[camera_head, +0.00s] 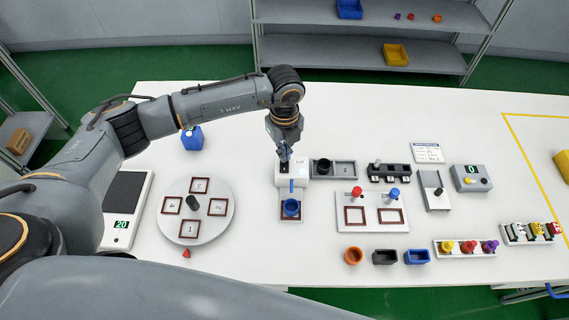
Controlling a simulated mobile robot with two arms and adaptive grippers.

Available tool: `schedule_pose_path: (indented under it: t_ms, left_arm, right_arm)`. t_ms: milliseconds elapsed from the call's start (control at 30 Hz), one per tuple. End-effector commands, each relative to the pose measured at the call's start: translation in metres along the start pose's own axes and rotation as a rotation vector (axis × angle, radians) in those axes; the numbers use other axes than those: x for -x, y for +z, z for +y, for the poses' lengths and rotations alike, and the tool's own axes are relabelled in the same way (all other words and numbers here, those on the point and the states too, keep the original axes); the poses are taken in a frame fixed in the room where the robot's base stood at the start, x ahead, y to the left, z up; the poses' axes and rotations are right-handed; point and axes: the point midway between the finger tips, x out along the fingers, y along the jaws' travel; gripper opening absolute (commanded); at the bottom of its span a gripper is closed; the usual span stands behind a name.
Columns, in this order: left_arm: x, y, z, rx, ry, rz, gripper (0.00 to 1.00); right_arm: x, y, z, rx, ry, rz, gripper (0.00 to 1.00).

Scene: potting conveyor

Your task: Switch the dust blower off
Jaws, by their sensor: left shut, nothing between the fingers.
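My left gripper (285,156) is shut and empty. It points down at the top of a small white box device (300,176), which has a dark slot on its top face and a blue spout at its front. This looks like the dust blower, but I cannot make out its label. The fingertips are at or just above the dark slot; I cannot tell whether they touch, and they partly hide any switch. A blue pot (291,208) stands in the framed square below the spout. My right gripper is not in view.
A grey tray (345,169) with a dark cup adjoins on the right. A round turntable (198,234) with numbered squares is at left, with a blue container (192,138) behind. A two-lever panel (372,226) and a grey readout box (471,178) stand to the right.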

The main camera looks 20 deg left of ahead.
Motion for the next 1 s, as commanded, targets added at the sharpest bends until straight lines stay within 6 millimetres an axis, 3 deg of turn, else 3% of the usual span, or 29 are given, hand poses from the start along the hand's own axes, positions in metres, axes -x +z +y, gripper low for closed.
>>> schedule_pose_path:
  t_ms: [1000]
  left_arm:
    - [-0.011,0.0,0.0,-0.001,0.0,0.001,0.0]
  right_arm:
    - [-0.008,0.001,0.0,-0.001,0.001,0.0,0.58]
